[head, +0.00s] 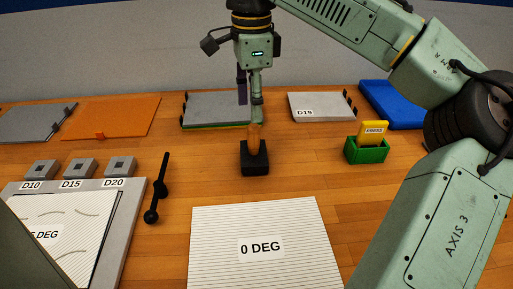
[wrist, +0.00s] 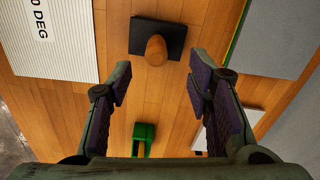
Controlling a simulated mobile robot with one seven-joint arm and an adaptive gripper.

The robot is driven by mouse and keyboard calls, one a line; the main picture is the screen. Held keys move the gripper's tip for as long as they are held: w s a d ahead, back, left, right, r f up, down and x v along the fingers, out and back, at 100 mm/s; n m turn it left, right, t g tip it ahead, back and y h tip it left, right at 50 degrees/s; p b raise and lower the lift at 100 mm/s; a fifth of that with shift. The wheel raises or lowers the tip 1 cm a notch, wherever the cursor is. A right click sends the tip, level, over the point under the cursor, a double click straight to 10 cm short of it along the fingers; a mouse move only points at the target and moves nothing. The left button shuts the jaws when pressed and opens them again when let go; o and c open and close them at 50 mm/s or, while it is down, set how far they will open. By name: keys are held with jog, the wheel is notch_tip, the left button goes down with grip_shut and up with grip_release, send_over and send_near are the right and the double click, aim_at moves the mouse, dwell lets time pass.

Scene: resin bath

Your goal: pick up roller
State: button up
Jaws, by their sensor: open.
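A rounded wooden handle (head: 254,139), which appears to be the roller's, stands upright in a black block (head: 255,164) mid-table. Any roller part inside the block is hidden. In the wrist view, the wooden end (wrist: 156,50) shows over the black block (wrist: 140,38), beyond the fingertips and roughly between their lines. My gripper (head: 249,100) points down above the handle, its near finger overlapping the handle's top in the head view. In the wrist view my gripper (wrist: 160,78) has its two fingers wide apart with nothing between them.
A green holder (head: 366,152) with a yellow PRESS piece (head: 373,130) stands to the right. A black rod tool (head: 157,188) lies left. The 0 DEG sheet (head: 264,225) lies in front. Flat plates (head: 213,108) lie behind. Bare wood surrounds the black block.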

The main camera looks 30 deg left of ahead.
aim_at(253, 130)
jog(key=shift+s+d+f+p, duration=0.1)
jog(key=shift+f+p, duration=0.35)
jog(key=shift+f, duration=1.3)
jog(key=shift+d+f+p, duration=0.1)
jog(key=shift+f+p, duration=0.3)
jog(key=shift+f, duration=1.35)
jog(key=shift+c, duration=0.5)
grip_shut()
